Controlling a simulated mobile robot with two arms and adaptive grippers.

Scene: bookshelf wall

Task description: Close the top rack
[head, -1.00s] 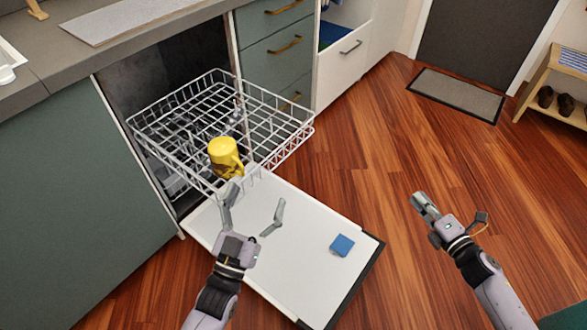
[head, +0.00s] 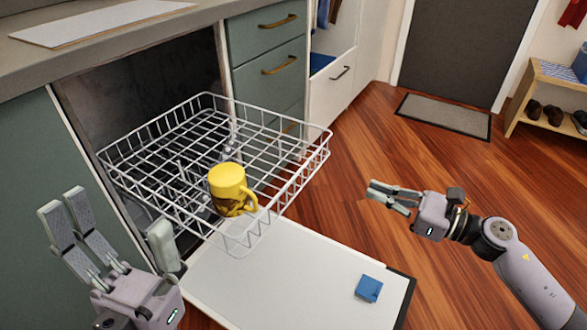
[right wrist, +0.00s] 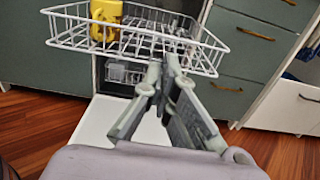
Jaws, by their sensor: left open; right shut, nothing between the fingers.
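The white wire top rack (head: 290,188) is pulled out of the dishwasher, above its open door (head: 270,275). A yellow mug (head: 228,185) stands in the front part of the rack. My left gripper (head: 108,225) is open and empty, left of the rack's front corner in the head view. My right gripper (head: 385,195) is shut and empty, to the right of the rack and apart from it. In the right wrist view the rack (right wrist: 215,60) and mug (right wrist: 106,12) show beyond the fingers (right wrist: 168,70).
A blue square block (head: 369,288) lies on the open door. Green drawers (head: 270,65) with brass handles stand right of the dishwasher cavity. The counter (head: 60,65) runs above it. Wooden floor to the right is clear up to the grey mat (head: 445,116).

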